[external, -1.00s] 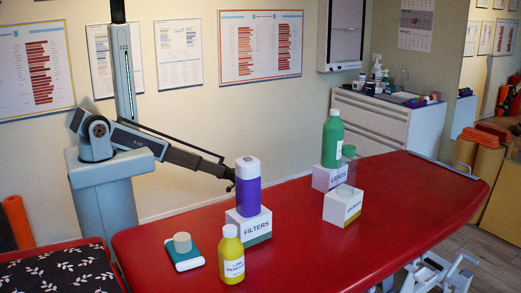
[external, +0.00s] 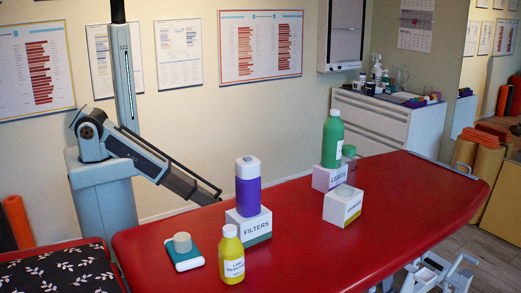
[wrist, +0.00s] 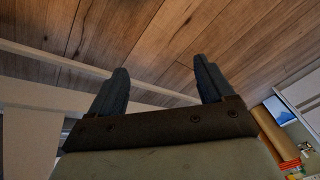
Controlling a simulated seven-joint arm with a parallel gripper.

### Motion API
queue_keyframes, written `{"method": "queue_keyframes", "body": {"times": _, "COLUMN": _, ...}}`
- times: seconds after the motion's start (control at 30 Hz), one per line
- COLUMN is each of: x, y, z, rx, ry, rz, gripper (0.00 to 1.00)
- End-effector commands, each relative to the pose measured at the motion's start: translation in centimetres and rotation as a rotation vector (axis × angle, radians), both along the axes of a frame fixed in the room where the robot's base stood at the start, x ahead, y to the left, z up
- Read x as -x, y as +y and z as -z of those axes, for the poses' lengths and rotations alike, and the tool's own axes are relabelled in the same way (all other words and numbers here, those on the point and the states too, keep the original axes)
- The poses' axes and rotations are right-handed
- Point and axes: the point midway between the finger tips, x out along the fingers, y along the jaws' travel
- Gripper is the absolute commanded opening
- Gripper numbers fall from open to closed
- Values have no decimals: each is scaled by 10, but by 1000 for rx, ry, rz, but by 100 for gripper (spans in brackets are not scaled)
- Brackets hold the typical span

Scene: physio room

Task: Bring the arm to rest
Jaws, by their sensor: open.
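My arm reaches down and to the right from its grey column, along the wall behind the red table (external: 330,235). My gripper (external: 217,193) is at the table's far edge in the external view, small and dark there, left of the purple bottle and apart from it. In the wrist view my gripper (wrist: 160,78) shows two dark fingers spread wide with nothing between them. Beyond them are a wood-plank floor (wrist: 150,35) and a pale wall strip.
A purple bottle (external: 248,190) stands on the FILTERS box (external: 249,228). A yellow bottle (external: 231,258) and a teal item with a beige lid (external: 184,255) stand nearer. A green bottle (external: 332,142) stands on a box, with a white box (external: 342,208) nearby.

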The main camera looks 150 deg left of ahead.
Motion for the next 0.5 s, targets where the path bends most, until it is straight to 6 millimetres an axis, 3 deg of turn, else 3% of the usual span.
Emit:
{"method": "queue_keyframes", "body": {"times": 0.03, "x": -14, "y": -21, "z": -2, "rx": 18, "ry": 9, "rz": 33, "gripper": 81}}
{"method": "queue_keyframes", "body": {"times": 0.2, "x": -49, "y": -79, "z": -1, "rx": 73, "ry": 46, "rz": 128, "gripper": 81}}
{"method": "queue_keyframes", "body": {"times": 0.5, "x": -90, "y": -182, "z": -4, "rx": 161, "ry": 123, "rz": 295, "gripper": 81}}
